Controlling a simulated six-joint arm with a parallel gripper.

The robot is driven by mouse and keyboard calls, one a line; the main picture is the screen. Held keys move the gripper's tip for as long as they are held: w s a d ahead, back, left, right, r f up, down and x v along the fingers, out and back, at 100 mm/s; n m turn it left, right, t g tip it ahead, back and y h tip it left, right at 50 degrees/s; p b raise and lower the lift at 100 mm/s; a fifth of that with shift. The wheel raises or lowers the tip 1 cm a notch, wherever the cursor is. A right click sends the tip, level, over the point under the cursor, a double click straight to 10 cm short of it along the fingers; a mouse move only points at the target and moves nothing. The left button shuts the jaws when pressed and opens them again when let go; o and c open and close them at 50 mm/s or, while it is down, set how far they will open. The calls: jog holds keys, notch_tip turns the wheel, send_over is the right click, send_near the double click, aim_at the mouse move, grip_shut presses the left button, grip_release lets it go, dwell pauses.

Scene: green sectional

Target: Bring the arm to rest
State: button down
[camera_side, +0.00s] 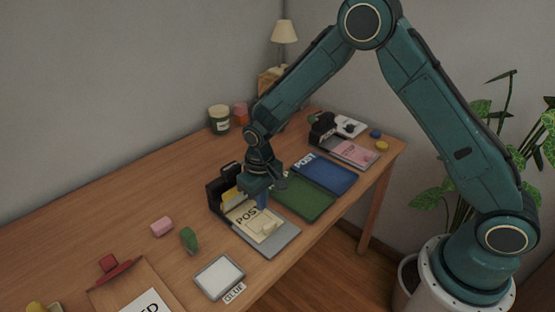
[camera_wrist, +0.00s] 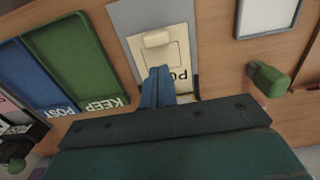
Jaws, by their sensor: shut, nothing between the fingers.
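My gripper (camera_side: 262,199) is shut and empty. It points down over the grey tray (camera_side: 287,243) that holds a cream card lettered "POST" (camera_side: 246,219). In the wrist view the blue fingers of my gripper (camera_wrist: 158,72) are together, just above the card (camera_wrist: 178,52). A small cream block (camera_wrist: 157,39) lies on the card, just beyond the fingertips. I cannot tell whether the fingertips touch the card. My arm is bent high over the table.
A green tray (camera_side: 306,200) and a blue tray (camera_side: 328,174) lie right of the gripper. A black holder (camera_side: 219,191) stands close on its left. The wooden table (camera_side: 120,240) has clear room at left.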

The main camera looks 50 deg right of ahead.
jog(key=shift+r, duration=0.3)
jog(key=s+d+r+t, duration=0.1)
jog(key=s+d+r, duration=0.25)
jog(key=r, duration=0.65)
jog(key=s+d+r+t, duration=0.2)
jog(key=s+r, duration=0.3)
jog(key=r, duration=0.5)
jog(key=s+d+r+t, duration=0.1)
jog(key=s+r, duration=0.2)
jog(key=s, duration=0.6)
jog(key=s+d+r+t, duration=0.1)
jog(key=s+r, duration=0.3)
jog(key=s, duration=0.6)
jog(key=shift+s+d+r+t, duration=0.15)
jog(key=shift+d+r+t, duration=0.15)
jog(key=shift+d, duration=0.45)
